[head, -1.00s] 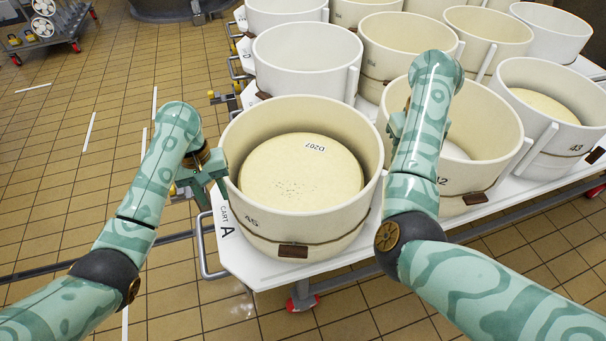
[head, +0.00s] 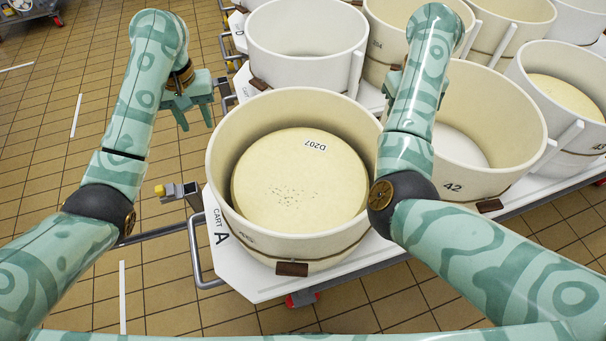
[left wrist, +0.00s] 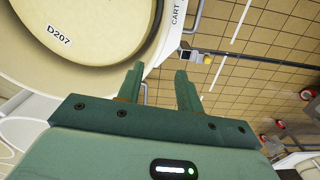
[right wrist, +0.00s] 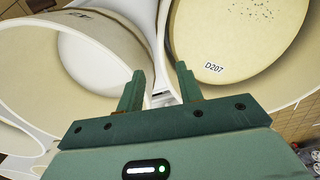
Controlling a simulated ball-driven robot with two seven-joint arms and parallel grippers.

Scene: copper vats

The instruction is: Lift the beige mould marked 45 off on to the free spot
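The beige mould marked 45 (head: 320,248) is a round open tub upright on cart A, its number faint at the front left. A pale cheese (head: 300,180) labelled D207 lies inside it. My left gripper (head: 197,120) is open and empty, up and left of the mould, clear of its rim. In the left wrist view the left fingers (left wrist: 158,80) stand apart beside the cart's edge. In the right wrist view my right gripper (right wrist: 161,76) is open, over the gap between moulds 45 and 42; contact cannot be told. My right arm mostly hides it in the head view.
Mould 42 (head: 490,190) stands close on the right, with mould 43 (head: 585,128) beyond. A white tub (head: 300,75) stands just behind mould 45. Cart A's white deck (head: 232,262) has a handle rail (head: 194,250) at left. Tiled floor on the left is open.

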